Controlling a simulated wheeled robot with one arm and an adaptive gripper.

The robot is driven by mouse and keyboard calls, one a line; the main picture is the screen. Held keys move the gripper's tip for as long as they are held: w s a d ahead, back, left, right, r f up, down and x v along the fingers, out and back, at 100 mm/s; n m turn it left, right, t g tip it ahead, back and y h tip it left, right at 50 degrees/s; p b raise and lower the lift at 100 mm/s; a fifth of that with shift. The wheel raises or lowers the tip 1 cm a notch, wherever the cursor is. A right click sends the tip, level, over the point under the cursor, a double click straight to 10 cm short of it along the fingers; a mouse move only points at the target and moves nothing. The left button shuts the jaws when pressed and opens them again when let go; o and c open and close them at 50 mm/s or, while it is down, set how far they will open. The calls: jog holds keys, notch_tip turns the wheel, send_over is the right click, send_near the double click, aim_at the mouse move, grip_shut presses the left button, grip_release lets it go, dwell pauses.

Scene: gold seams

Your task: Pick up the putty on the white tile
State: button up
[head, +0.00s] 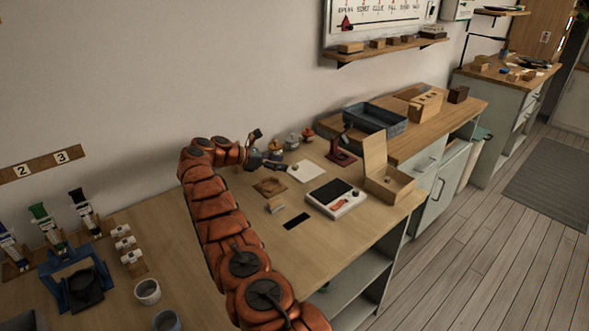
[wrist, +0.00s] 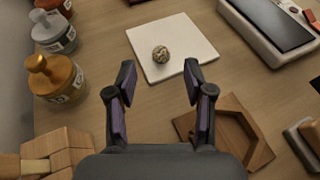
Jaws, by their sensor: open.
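The putty (wrist: 160,54) is a small, speckled, roundish lump on the white tile (wrist: 192,38), left of the tile's middle in the wrist view. The white tile also shows in the head view (head: 308,172), on the wooden worktop beyond my arm. My gripper (wrist: 158,75) is open and empty in the wrist view, its two fingers pointing toward the tile with the putty beyond and between the tips. In the head view my gripper (head: 264,158) is small and dark near the tile's left side.
Lidded jars (wrist: 55,78) stand left of my gripper, with wooden blocks (wrist: 48,145) nearer. A wooden piece with a recess (wrist: 225,130) lies right of the fingers. A white scale-like device (head: 336,198) and an open wooden box (head: 388,185) stand farther right.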

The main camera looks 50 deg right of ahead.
aim_at(293, 166)
jog(key=shift+d+f, duration=0.1)
jog(key=shift+d, duration=0.05)
jog(key=shift+p+x, duration=0.85)
jog(key=shift+x, duration=1.75)
jog(key=shift+s, duration=0.1)
jog(key=c, duration=0.9)
jog(key=shift+o, duration=0.2)
jog(key=shift+r, duration=0.25)
